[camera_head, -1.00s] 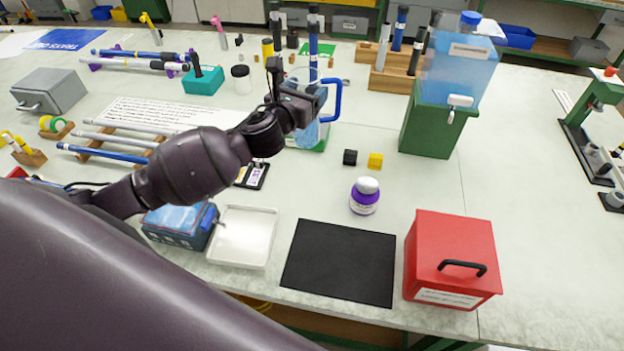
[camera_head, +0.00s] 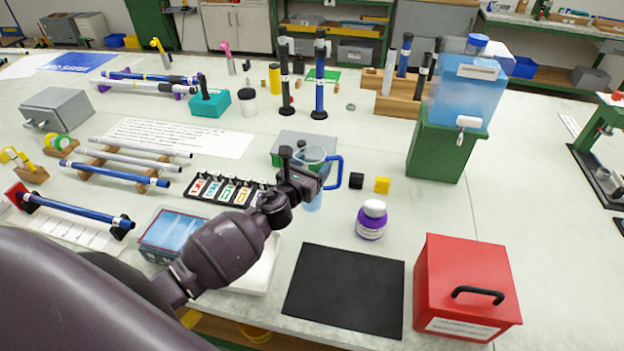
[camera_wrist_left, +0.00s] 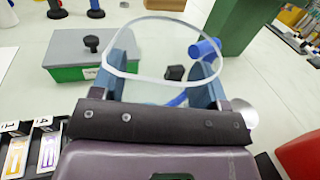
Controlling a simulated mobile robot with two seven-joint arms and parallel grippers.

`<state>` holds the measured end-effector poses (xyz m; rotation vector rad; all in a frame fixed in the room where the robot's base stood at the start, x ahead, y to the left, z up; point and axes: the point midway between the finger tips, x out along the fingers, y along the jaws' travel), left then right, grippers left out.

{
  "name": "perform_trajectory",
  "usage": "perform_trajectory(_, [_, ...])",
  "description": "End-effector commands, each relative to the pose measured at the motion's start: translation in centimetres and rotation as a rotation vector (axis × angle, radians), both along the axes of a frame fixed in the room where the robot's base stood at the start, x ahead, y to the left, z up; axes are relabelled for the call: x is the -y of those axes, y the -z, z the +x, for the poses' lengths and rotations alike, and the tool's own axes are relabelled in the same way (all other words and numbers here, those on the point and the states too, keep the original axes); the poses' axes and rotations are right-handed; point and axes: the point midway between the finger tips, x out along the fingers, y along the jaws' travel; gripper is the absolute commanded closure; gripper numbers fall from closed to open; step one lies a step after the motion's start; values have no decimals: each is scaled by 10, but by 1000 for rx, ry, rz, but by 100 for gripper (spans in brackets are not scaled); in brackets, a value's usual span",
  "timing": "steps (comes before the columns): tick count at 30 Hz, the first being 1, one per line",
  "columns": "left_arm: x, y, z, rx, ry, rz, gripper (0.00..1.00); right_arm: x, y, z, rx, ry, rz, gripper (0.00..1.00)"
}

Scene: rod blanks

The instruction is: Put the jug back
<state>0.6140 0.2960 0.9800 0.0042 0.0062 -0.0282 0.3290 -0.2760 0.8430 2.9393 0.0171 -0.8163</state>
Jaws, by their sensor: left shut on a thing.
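The clear jug (camera_head: 313,162) with a blue handle is in my left gripper (camera_head: 302,172), which is shut on it. The jug looks upright, with its handle on the right. I cannot tell whether its base touches the table. In the left wrist view the jug's round rim (camera_wrist_left: 150,77) shows between the two blue-grey fingers of my left gripper (camera_wrist_left: 165,65), and the handle (camera_wrist_left: 205,48) is on the far right side. A green mat (camera_head: 323,75) lies at the back of the table. My right gripper is not in view.
A green box with a grey lid (camera_head: 290,143) stands just behind the jug. The blue tank on a green stand (camera_head: 440,150) is farther right.

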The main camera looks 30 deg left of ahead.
Motion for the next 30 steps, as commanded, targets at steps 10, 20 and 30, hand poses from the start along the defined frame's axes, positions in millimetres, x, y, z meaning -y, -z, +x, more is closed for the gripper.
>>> perform_trajectory(10, [1,36,0,-1,1,-1,100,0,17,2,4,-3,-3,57])
perform_trajectory(20, [1,37,0,0,1,0,100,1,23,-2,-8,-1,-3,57])
perform_trajectory(30, [0,38,0,-1,0,0,7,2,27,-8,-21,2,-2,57])
